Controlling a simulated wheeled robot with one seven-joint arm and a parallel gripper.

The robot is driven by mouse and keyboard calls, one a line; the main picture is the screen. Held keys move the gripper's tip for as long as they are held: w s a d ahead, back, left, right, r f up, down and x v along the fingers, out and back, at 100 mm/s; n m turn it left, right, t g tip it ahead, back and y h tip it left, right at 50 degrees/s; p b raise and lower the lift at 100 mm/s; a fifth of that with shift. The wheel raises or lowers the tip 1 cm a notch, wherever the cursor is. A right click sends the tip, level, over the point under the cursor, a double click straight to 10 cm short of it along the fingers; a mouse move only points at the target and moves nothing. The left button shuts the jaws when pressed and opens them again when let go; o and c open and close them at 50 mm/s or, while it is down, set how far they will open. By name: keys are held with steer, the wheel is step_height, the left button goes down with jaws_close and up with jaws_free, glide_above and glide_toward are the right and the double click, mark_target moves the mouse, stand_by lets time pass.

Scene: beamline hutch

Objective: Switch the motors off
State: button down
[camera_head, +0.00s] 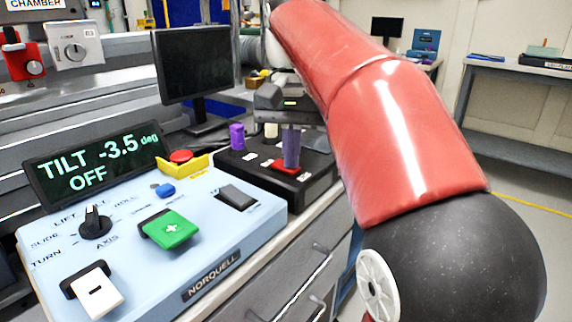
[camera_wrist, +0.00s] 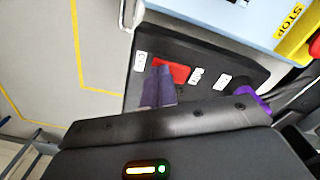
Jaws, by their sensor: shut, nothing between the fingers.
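A black switch box (camera_head: 240,172) stands on the bench beside the blue control panel. On its top is a red switch plate (camera_head: 274,165), which also shows in the wrist view (camera_wrist: 180,72), with small white labels around it, too blurred to read. My gripper (camera_head: 290,163) points down at the red plate, its purple-grey fingers shut together and empty. In the wrist view the fingertips (camera_wrist: 162,70) overlap the red plate's left part; whether they touch it I cannot tell. The panel's display (camera_head: 95,165) reads "TILT -3.5 deg" and "OFF".
A purple knob (camera_head: 237,136) stands on the black box, left of my fingers. A monitor (camera_head: 193,65) is behind.

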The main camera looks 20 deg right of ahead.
step_height(320, 180, up, 5)
steer(key=p, duration=0.5)
steer(key=shift+f, duration=0.2)
steer(key=shift+r+p, duration=0.55)
steer(key=shift+r, duration=0.6)
